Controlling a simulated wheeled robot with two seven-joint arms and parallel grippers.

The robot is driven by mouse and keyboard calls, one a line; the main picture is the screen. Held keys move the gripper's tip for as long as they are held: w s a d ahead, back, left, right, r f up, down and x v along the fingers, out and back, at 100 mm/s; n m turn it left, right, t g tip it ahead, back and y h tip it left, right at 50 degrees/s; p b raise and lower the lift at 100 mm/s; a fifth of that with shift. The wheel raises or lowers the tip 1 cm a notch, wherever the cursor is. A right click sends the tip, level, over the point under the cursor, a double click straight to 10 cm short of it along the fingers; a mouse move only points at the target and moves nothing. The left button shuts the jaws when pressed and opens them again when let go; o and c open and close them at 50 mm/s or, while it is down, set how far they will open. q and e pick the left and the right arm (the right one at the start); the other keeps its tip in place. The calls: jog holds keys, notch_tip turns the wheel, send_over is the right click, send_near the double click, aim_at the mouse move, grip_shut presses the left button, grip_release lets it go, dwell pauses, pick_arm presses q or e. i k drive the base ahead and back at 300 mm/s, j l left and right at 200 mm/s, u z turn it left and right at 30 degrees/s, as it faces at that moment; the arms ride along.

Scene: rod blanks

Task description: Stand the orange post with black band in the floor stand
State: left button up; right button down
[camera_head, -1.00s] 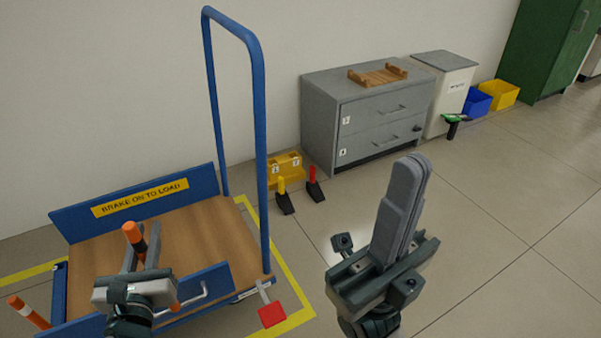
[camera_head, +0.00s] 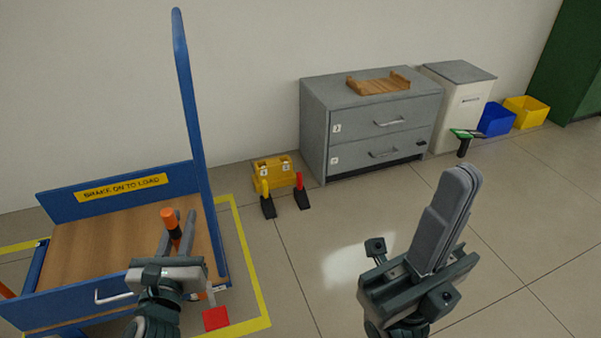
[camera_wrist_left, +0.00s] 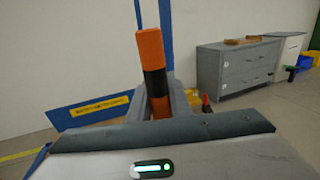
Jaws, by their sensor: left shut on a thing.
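The orange post with black band (camera_head: 169,217) is held in my left gripper (camera_head: 176,236), which is shut on it. In the left wrist view the post (camera_wrist_left: 149,48) rises between the fingers, tilted slightly left, with its black band (camera_wrist_left: 156,83) just above the grip. A yellow block with small white labels (camera_head: 270,171), which looks like the floor stand, is on the floor by the wall. It is beyond and to the right of my left gripper. Its openings are too small to make out. My right gripper (camera_head: 461,178) is shut and empty, over the floor at right.
A blue trolley (camera_head: 120,190) with a wooden deck is at left, inside yellow floor tape. Yellow- and red-handled wedges (camera_head: 300,195) lie before the yellow block. A grey cabinet (camera_head: 375,130) stands right of it. The middle floor is clear. A red plate (camera_head: 215,318) is low near the trolley.

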aim_at(284, 174)
jog(key=i+l, duration=0.2)
jog(key=l, duration=0.2)
jog(key=i+l, duration=0.15)
jog(key=l, duration=0.25)
jog(key=i+l, duration=0.2)
jog(key=l, duration=0.2)
jog(key=i+l, duration=0.15)
jog(key=l, duration=0.25)
jog(key=i+l, duration=0.3)
jog(key=i, duration=0.2)
jog(key=i+l, duration=0.25)
jog(key=i, duration=0.25)
jog(key=i+l+u, duration=0.1)
jog(key=i+l, duration=0.2)
jog(key=i, duration=0.15)
jog(key=i+j, duration=0.4)
